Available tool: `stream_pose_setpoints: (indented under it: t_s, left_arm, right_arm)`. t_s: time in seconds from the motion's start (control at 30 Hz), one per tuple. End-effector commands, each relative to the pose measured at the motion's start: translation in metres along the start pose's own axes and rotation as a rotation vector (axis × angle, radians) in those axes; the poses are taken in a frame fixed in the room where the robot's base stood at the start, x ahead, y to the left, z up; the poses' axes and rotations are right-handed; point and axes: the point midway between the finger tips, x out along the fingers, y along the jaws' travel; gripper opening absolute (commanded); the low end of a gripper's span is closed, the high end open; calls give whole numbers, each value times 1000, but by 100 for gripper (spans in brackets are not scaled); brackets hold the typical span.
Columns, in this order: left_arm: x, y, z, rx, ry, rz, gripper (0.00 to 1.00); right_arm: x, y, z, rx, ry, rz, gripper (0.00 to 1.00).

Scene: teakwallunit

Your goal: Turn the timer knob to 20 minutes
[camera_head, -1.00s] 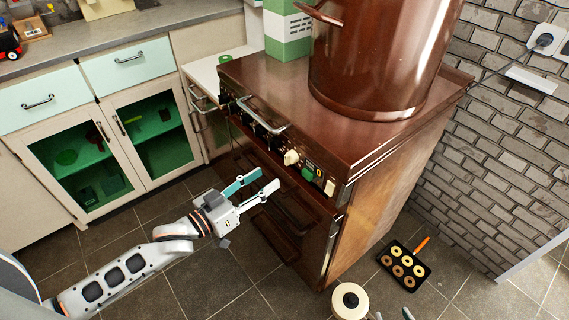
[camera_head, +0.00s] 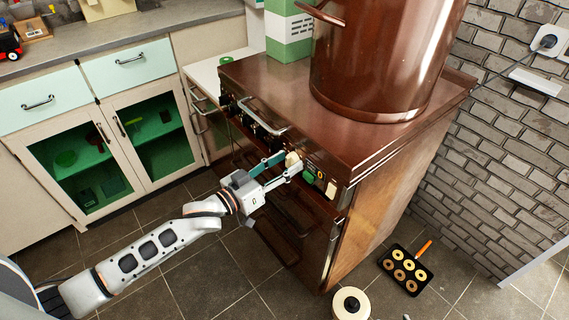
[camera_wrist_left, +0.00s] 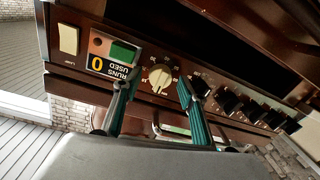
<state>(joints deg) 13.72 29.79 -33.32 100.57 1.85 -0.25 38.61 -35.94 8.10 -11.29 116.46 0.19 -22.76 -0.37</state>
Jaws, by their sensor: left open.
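The timer knob (camera_head: 292,160) is a cream dial on the front panel of the brown stove. The left wrist view shows it up close (camera_wrist_left: 159,78), with small white marks around it; I cannot read its exact setting. My left gripper (camera_head: 286,165) is open at the panel. In the left wrist view its two teal-padded fingers (camera_wrist_left: 158,86) stand to either side of the knob, with a visible gap to each side. A tiny tip at the bottom edge of the head view may be my right gripper (camera_head: 406,317); its jaws are hidden.
A green button (camera_head: 309,173) and cream switch (camera_head: 331,189) sit right of the knob, with a "RUNS USED 0" counter (camera_wrist_left: 103,63). Dark knobs (camera_wrist_left: 235,104) and a rail handle (camera_head: 263,117) lie leftward. A large pot (camera_head: 380,60) stands on top. A donut tray (camera_head: 405,269) lies on the floor.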

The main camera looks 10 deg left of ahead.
Motion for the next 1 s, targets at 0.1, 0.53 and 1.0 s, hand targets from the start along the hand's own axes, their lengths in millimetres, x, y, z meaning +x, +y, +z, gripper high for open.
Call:
stream_pose_setpoints:
  t_s: [0.1, 0.53, 1.0]
  left_arm:
    - [0, 0, 0, 0, 0, 0, 39]
    - [0, 0, 0, 13, 2, 0, 3]
    - [0, 0, -2, 288, 22, 2, 3]
  right_arm:
    - [0, 0, 0, 0, 0, 0, 40]
    - [0, 1, -2, 0, 3, 2, 40]
    - [-2, 3, -10, 7, 9, 1, 40]
